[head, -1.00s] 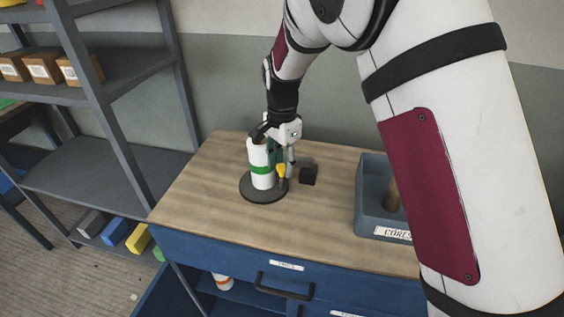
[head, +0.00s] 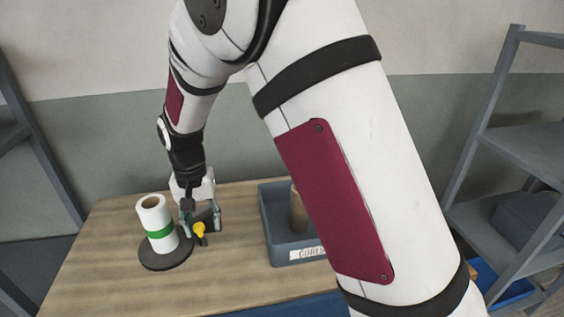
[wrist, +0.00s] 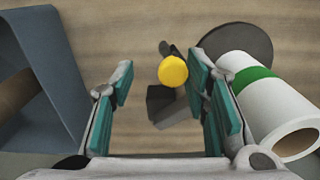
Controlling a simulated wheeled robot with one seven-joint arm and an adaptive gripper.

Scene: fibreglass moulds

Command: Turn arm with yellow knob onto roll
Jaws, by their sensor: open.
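The white roll (head: 153,216) with a green band stands upright on a dark round base (head: 165,254). Its open top end shows. The yellow knob (head: 198,229) is to the right of the roll, apart from it. The arm bearing the knob is dark and mostly hidden. My gripper (head: 203,220) points down at the knob, right of the roll. In the wrist view the knob (wrist: 173,71) lies in the gap between my open teal fingers (wrist: 160,85), nearer the right one. The roll (wrist: 268,105) lies just outside the right finger. Contact with the knob cannot be told.
A blue-grey bin (head: 285,245) labelled for cores, with a brown core (head: 298,210) in it, stands to the right. A dark block (wrist: 163,103) shows below the knob in the wrist view. Bare wooden tabletop (head: 95,275) lies at front left. Grey shelving (head: 530,140) stands at right.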

